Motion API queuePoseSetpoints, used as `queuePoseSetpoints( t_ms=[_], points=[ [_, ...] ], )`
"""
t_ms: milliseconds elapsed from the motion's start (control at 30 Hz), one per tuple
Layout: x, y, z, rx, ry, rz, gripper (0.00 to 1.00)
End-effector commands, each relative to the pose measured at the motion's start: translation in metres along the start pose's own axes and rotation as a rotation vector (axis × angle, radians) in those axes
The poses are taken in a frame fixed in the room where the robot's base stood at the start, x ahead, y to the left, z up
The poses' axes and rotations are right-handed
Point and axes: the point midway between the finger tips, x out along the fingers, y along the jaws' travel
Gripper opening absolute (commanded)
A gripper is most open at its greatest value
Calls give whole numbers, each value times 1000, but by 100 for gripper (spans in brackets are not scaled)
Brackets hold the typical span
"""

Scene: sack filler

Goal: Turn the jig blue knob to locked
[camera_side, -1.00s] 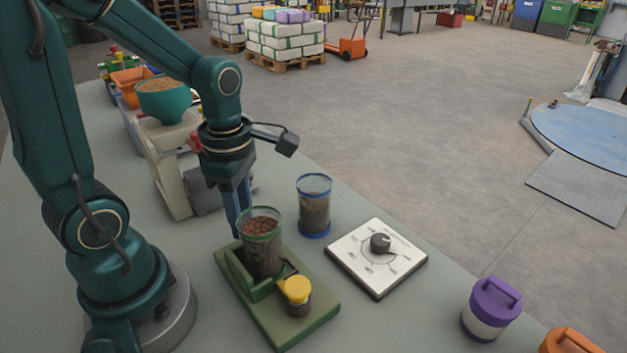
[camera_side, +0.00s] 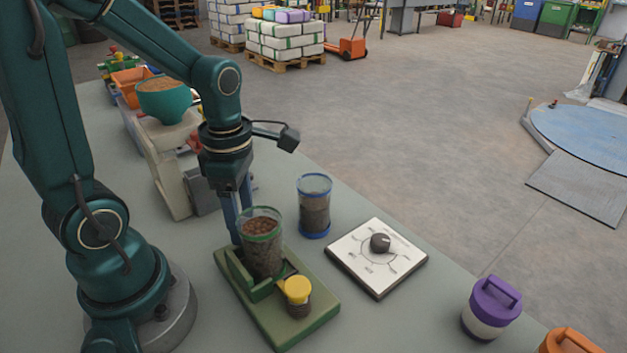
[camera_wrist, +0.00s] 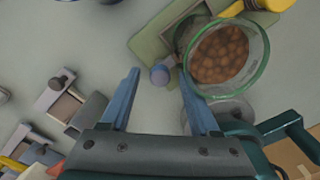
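The green jig (camera_side: 310,330) lies on the bench. In the wrist view the blue knob (camera_wrist: 159,75) is a small rounded blue end beside the cup (camera_wrist: 225,92). My gripper (camera_wrist: 160,82) is open, with the knob between its two blue fingertips and gaps visible on both sides. In the side view my gripper (camera_side: 238,240) points down behind the cup; the knob is hidden there.
A blue-rimmed cup (camera_side: 314,206) stands right of the jig. A white panel (camera_side: 375,258) with a black dial is further right. A purple-lidded container (camera_side: 491,308) stands near the bench edge. A pale stand with a teal bowl (camera_side: 163,100) is behind my gripper.

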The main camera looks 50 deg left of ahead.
Motion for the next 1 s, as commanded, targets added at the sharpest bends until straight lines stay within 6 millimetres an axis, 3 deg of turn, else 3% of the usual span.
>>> queuePoseSetpoints(
  t_ms=[267, 700, 1000],
  points=[
    [-2, 0, 0, 1, -1, 2, 62],
    [-47, 1, 0, 0, -2, 4, 62],
    [-51, 0, 0, 0, 0, 0, 62]
  ],
)
